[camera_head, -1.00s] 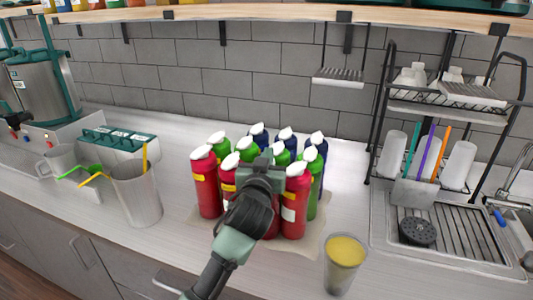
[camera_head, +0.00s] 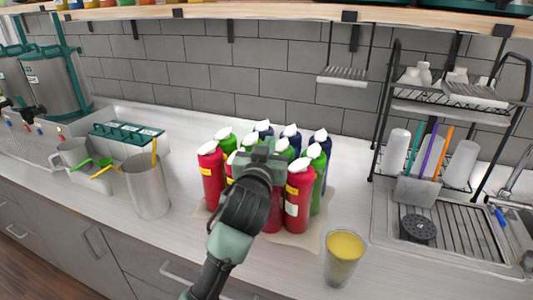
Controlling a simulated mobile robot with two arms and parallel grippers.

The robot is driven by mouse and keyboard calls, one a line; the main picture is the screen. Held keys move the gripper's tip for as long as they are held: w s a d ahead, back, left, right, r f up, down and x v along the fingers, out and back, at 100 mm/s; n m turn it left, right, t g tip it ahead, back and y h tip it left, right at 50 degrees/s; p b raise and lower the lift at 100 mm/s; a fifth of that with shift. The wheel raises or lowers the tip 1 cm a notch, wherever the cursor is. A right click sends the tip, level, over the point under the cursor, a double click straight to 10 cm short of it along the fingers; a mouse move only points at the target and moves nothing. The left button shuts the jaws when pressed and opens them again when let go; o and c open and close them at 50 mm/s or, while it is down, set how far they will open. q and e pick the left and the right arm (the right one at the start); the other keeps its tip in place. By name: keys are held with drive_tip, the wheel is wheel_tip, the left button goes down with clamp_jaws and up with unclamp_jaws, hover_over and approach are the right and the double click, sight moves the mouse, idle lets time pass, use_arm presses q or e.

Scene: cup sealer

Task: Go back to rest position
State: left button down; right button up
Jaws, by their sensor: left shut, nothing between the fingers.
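My left gripper (camera_head: 262,155) is raised in front of and over the group of squeeze bottles in the middle of the counter. It is shut and holds nothing, and its arm comes up from the bottom edge. It hides part of the front bottles. My right gripper is not in the view.
Red bottles (camera_head: 298,196), green and blue bottles stand on a mat (camera_head: 290,240). A cup with yellow contents (camera_head: 343,258) stands at the counter's front. A metal pitcher (camera_head: 149,188) is left; a dish rack (camera_head: 440,115) is right. The counter between pitcher and bottles is clear.

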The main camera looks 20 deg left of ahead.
use_arm(q)
drive_tip(key=s+f+g, duration=0.2)
drive_tip(key=s+f, duration=0.3)
drive_tip(key=f, duration=0.2)
drive_tip(key=s+f+m+g, duration=0.1)
drive_tip(key=s+f+g, duration=0.1)
drive_tip(key=s+f, duration=0.4)
drive_tip(key=s+f+g+h, duration=0.1)
drive_tip(key=s+f+g, duration=0.2)
drive_tip(key=f, duration=0.6)
drive_tip(key=shift+s+a+f+m+b, duration=0.2)
drive_tip(key=shift+s, duration=0.5)
drive_tip(key=shift+s+a+f+m+b, duration=0.15)
drive_tip(key=shift+s+f+m+b, duration=0.05)
drive_tip(key=shift+s, duration=0.45)
drive_tip(key=s+f+m+g+h, duration=0.1)
drive_tip(key=s+f+g, duration=0.3)
drive_tip(key=s+f, duration=0.5)
drive_tip(key=s+f+m+g+h, duration=0.1)
drive_tip(key=s+f+g, duration=0.3)
drive_tip(key=s, duration=0.8)
wheel_tip(320, 180, down, 29)
drive_tip(key=s+b, duration=0.2)
drive_tip(key=s, duration=0.1)
drive_tip(key=s+a+f+g+b, duration=0.1)
drive_tip(key=s+a+f+b, duration=0.1)
drive_tip(key=s+f, duration=1.3)
drive_tip(key=shift+s+a+f+g+y, duration=0.3)
drive_tip(key=shift+s+f, duration=0.1)
drive_tip(key=shift+f, duration=0.55)
